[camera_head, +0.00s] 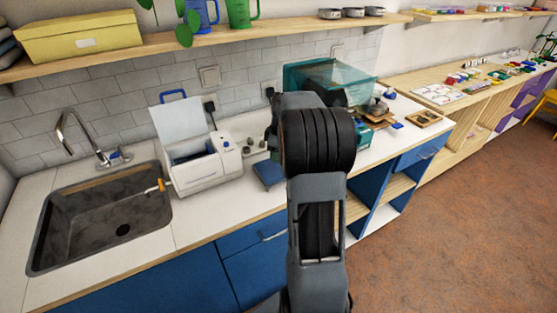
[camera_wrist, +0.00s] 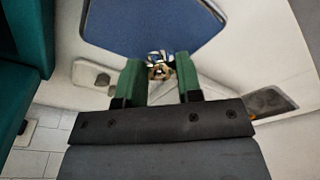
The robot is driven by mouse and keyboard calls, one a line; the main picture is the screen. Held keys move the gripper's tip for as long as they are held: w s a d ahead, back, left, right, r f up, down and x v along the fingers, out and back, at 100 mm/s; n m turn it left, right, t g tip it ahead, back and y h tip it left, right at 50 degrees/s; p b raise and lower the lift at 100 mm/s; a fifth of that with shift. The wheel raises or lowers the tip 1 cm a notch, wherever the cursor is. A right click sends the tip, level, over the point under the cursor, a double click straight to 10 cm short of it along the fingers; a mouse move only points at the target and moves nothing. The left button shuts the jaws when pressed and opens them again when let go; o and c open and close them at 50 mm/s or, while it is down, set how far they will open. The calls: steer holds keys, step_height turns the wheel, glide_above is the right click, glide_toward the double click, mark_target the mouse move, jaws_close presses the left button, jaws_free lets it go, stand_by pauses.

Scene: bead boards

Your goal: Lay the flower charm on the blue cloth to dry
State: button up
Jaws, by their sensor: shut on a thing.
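The blue cloth (camera_wrist: 150,25) lies flat on the white counter and fills the top middle of the wrist view. In the head view a blue patch that looks like it (camera_head: 268,174) shows just left of my arm. My gripper (camera_wrist: 158,72) has green fingers, shut on a small shiny gold and silver piece (camera_wrist: 157,66), which looks like the flower charm. The charm appears at the cloth's near edge in the wrist view; its height above the counter is unclear. In the head view my arm hides the gripper and charm.
A white machine with a raised lid (camera_head: 205,165) stands left of the cloth, beside the sink (camera_head: 105,220). A teal see-through box (camera_head: 330,78) stands behind my arm; a teal panel (camera_wrist: 22,45) fills the wrist view's left side. Small grey pots (camera_head: 255,142) stand near the wall.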

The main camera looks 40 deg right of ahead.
mark_target(278, 167)
steer(key=shift+w+d+f, duration=0.35)
steer(key=shift+d+f, duration=0.1)
steer(key=shift+f, duration=1.7)
steer(key=shift+f, duration=0.15)
steer(key=o, duration=0.9)
